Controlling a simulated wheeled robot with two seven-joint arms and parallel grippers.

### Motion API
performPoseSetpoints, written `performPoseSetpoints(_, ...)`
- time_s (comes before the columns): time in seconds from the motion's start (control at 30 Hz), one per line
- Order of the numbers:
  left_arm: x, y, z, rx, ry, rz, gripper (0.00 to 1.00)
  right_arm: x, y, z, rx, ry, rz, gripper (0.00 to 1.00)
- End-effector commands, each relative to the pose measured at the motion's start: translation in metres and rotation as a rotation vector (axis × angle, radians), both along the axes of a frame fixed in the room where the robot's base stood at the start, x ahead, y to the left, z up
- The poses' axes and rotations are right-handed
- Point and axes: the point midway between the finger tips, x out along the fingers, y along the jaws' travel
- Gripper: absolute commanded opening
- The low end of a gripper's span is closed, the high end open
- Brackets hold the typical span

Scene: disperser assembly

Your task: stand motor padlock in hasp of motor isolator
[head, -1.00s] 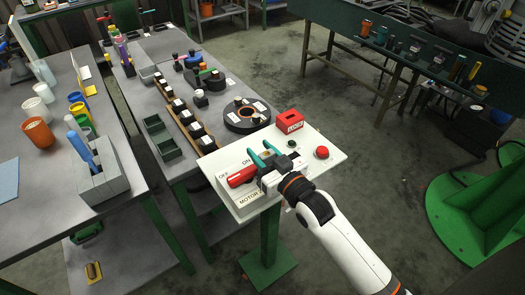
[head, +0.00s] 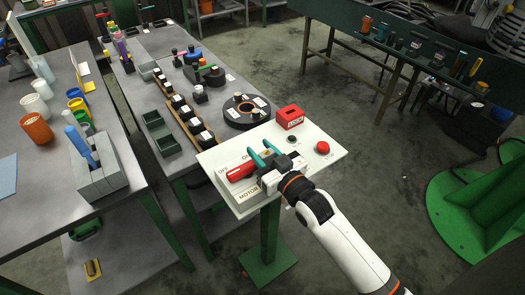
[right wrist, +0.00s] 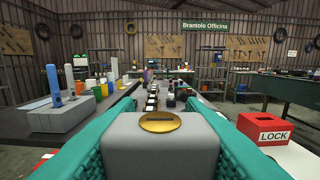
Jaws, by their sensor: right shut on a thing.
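The motor isolator is on a white panel (head: 325,165) on a green post, with a red handle (head: 242,171) and OFF, ON and MOTOR labels. My right gripper (head: 263,154), with teal fingers, is over the panel just right of the handle. It is shut on a grey block with a brass disc, seemingly the padlock (right wrist: 165,148), which fills the space between the fingers in the right wrist view. The fingers hide most of it in the head view. The hasp cannot be made out, nor whether the padlock touches it. My left gripper is not in view.
A red LOCK box (head: 290,117), a dark button (head: 291,140) and a red button (head: 322,147) are on the panel. A black round part (head: 246,111) and green bins (head: 160,136) are on the bench beyond. Cups and a grey block stand at left.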

Motion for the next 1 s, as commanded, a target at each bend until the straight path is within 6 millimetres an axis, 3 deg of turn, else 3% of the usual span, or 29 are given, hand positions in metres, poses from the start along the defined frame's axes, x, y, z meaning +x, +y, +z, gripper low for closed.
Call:
performPoseSetpoints(0.03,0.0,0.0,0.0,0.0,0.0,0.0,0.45,-0.001,0.0,-0.003,-0.004,0.007,0.0,0.41)
performPoseSetpoints(0.17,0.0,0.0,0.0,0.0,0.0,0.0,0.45,0.0,0.0,-0.003,-0.003,0.006,0.0,0.62)
performPoseSetpoints(0.57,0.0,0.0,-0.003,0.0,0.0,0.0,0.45,-0.008,-0.006,-0.004,-0.003,0.006,-0.001,0.62)
performPoseSetpoints(1.0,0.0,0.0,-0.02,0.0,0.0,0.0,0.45,-0.078,-0.056,-0.006,-0.004,0.008,0.0,0.62)
